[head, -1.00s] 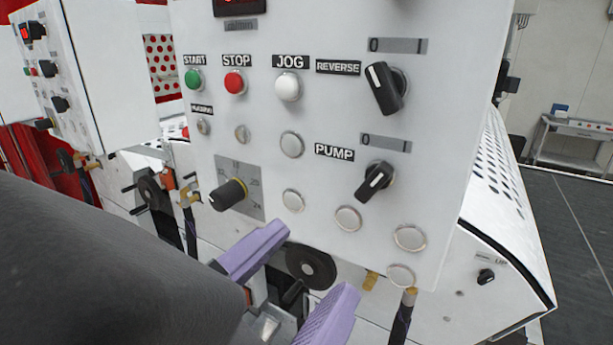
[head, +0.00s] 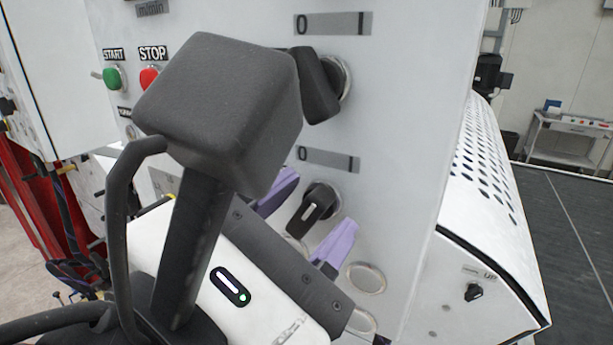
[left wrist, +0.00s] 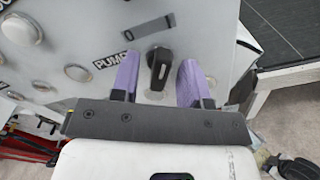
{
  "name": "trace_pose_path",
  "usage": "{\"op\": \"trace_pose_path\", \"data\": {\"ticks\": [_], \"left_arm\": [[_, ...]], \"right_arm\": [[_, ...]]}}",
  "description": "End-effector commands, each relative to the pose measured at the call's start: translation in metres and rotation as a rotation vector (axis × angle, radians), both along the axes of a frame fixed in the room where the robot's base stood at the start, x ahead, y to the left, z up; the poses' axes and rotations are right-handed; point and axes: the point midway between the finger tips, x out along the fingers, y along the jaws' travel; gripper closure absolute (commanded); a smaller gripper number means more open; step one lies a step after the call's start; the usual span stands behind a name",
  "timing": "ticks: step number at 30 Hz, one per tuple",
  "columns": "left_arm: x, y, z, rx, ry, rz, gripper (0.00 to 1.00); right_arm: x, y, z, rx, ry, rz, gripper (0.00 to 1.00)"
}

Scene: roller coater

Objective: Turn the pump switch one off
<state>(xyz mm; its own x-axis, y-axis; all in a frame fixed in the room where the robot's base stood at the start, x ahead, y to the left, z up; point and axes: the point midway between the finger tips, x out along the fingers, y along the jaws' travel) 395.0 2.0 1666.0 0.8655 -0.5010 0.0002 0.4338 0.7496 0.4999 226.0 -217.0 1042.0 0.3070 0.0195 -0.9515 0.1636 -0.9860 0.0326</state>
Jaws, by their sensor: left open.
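The pump switch (head: 317,208) is a black rotary knob with a white mark on a white control panel. It sits below a grey 0–1 label (head: 328,159), and its mark is tilted toward the lower left in the head view. My left gripper (head: 308,222) is open, with one purple finger on each side of the knob. In the left wrist view the knob (left wrist: 159,68) stands between the two fingers, with a gap visible on both sides. The PUMP label (left wrist: 113,60) shows there beside the left finger. My right gripper is in neither current view.
The reverse switch (head: 320,88) is just above, partly hidden by my arm. Green START (head: 112,78) and red STOP (head: 149,77) buttons are to the left. Blank round caps (head: 366,278) lie below the pump switch. A perforated white cover (head: 490,170) is at the right.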

Motion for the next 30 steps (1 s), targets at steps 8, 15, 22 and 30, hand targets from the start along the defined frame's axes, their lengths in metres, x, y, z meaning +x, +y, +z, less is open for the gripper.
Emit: {"op": "trace_pose_path", "data": {"ticks": [8,15,22,30], "left_arm": [[0.0000,-0.0001,0.0000,0.000,0.000,0.000,0.74],[-0.0002,-0.0001,0.0000,0.000,0.000,0.000,0.97],[-0.0002,-0.0001,-0.0001,-0.003,0.002,0.000,1.00],[-0.0001,-0.0004,-0.0016,-0.082,0.048,-0.001,1.00]], "right_arm": [[-0.0001,0.0006,0.0000,0.002,0.000,0.000,0.64],[-0.0002,0.0006,-0.0001,0.001,0.000,-0.001,0.64],[-0.0003,-0.0003,-0.0004,-0.002,0.001,0.002,0.64],[-0.0004,-0.0016,-0.0065,-0.006,0.001,0.004,0.64]]}}
